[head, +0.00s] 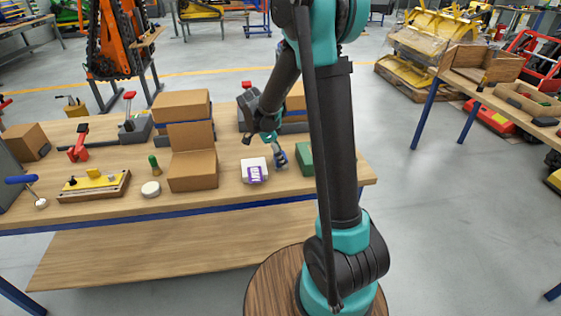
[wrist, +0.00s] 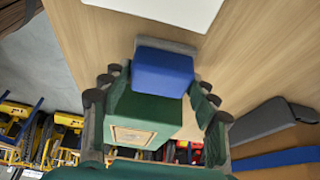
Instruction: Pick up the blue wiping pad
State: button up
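The blue wiping pad (wrist: 162,70) shows in the wrist view as a blue block with a grey strip along its far edge, on the wooden workbench (head: 110,205). My gripper (wrist: 159,82) is open, with its fingers on the left and right of the pad and gaps visible beside it. A dark green box (wrist: 150,118) with a label stands directly beside the pad, nearer the wrist camera. In the head view my gripper (head: 278,156) is low over the bench, between a white box (head: 254,171) with a purple label and the green box (head: 305,157). The pad is mostly hidden there.
An open cardboard box (head: 193,170), a white round puck (head: 151,189), a green-handled tool (head: 155,166) and a wooden fixture (head: 94,186) stand left along the bench. Behind are more cardboard boxes (head: 182,104) and red-handled clamps. The bench's front strip is mostly clear.

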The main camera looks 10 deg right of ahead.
jog(key=c, duration=0.6)
jog(key=shift+r, duration=0.1)
jog(key=shift+c, duration=0.2)
